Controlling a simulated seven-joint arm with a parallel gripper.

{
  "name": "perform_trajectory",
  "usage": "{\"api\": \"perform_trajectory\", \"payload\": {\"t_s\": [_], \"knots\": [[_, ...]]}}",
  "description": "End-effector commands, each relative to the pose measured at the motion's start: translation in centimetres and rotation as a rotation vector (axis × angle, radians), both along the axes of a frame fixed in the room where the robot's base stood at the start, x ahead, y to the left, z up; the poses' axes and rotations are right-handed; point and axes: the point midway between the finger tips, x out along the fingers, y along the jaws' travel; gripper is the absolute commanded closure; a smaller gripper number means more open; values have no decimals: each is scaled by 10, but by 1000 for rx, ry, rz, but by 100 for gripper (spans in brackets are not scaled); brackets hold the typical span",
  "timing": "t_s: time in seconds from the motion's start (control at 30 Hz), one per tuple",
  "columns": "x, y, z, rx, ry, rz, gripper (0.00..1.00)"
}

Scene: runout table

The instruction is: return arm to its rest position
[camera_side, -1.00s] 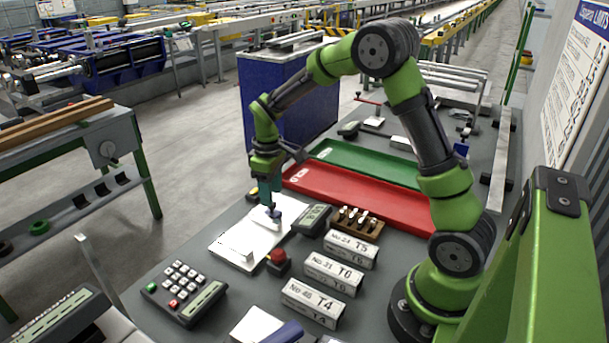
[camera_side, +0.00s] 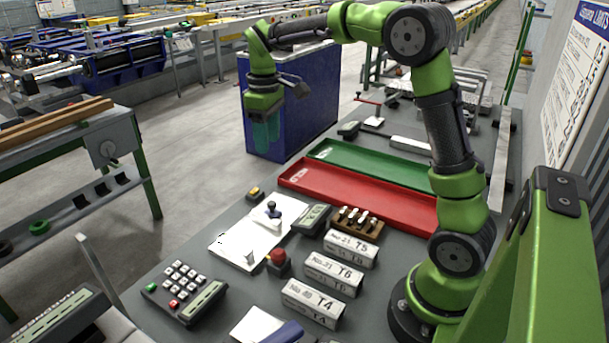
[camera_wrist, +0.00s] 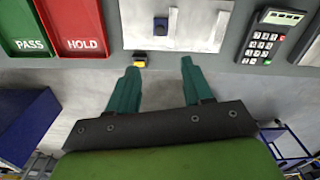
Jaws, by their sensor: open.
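My gripper (camera_side: 266,132) hangs high in the side view, above and beyond the table's left edge, in front of the blue cabinet. In the wrist view its two teal fingers (camera_wrist: 157,80) stand apart with nothing between them.
Red HOLD tray (camera_side: 345,190) and green PASS tray (camera_side: 370,160) lie behind the paper. A yellow-topped box (camera_side: 255,194), red button (camera_side: 278,257), keypad (camera_side: 183,285) and several labelled white blocks (camera_side: 332,273) stand nearby. A blue cabinet (camera_side: 310,100) stands beyond the table.

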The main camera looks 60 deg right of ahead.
Motion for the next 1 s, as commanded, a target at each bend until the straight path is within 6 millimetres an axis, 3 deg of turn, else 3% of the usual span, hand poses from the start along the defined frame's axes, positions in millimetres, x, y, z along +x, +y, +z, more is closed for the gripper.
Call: {"api": "perform_trajectory", "payload": {"t_s": [0.23, 0.37, 0.57, 0.7, 1.0], "knots": [[3, -1, -2, -6, -18, -54, 50], [-10, 7, -15, 15, -42, -173, 50], [-52, 37, -3, 83, -167, -349, 50], [-91, 61, 7, 152, -271, -461, 50], [-171, 98, 10, 311, -472, -593, 50]]}}
